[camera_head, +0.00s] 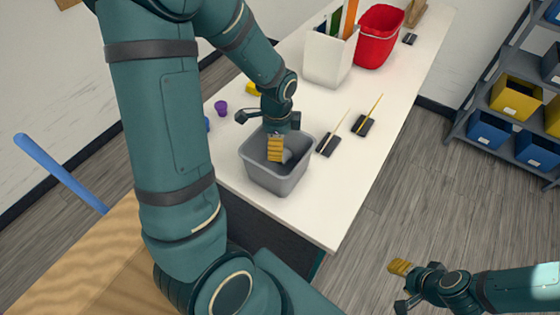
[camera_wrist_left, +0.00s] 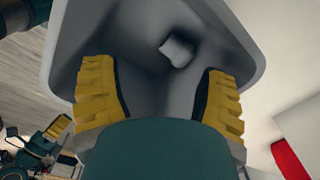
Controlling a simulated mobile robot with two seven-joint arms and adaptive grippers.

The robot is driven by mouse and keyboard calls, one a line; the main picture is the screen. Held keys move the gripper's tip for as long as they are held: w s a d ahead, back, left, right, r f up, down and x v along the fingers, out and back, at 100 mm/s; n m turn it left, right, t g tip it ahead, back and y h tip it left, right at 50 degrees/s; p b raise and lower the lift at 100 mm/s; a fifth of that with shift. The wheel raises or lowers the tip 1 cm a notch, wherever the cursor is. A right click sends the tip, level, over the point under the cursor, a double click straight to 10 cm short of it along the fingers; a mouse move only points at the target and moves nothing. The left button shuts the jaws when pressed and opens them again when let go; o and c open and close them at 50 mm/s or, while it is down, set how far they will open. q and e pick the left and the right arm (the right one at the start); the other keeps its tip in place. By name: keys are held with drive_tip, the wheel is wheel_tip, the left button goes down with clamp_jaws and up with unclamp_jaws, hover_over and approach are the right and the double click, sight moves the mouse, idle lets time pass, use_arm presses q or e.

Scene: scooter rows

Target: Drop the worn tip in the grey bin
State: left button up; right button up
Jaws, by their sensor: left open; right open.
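The grey bin (camera_head: 262,182) stands on the white table near its front end. My left gripper (camera_head: 275,152) reaches down over the bin from above, its yellow fingertips inside the opening. In the left wrist view the left gripper (camera_wrist_left: 160,98) has its two yellow fingers spread wide apart with nothing between them. A small pale piece, which looks like the worn tip (camera_wrist_left: 177,50), lies inside the bin, apart from the fingers. My right gripper (camera_head: 400,268) is open and empty, out over the floor at the lower right.
Two dark blocks with thin yellow sticks (camera_head: 329,145) (camera_head: 364,125) lie right of the bin. A purple item (camera_head: 221,107) stands to the left. A white container (camera_head: 328,58) and a red bucket (camera_head: 379,38) stand farther back. A shelf with blue and yellow bins (camera_head: 515,97) is at right.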

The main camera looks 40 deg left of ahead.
use_arm(q)
wheel_tip(320, 180, up, 12)
idle(0.5)
idle(0.4)
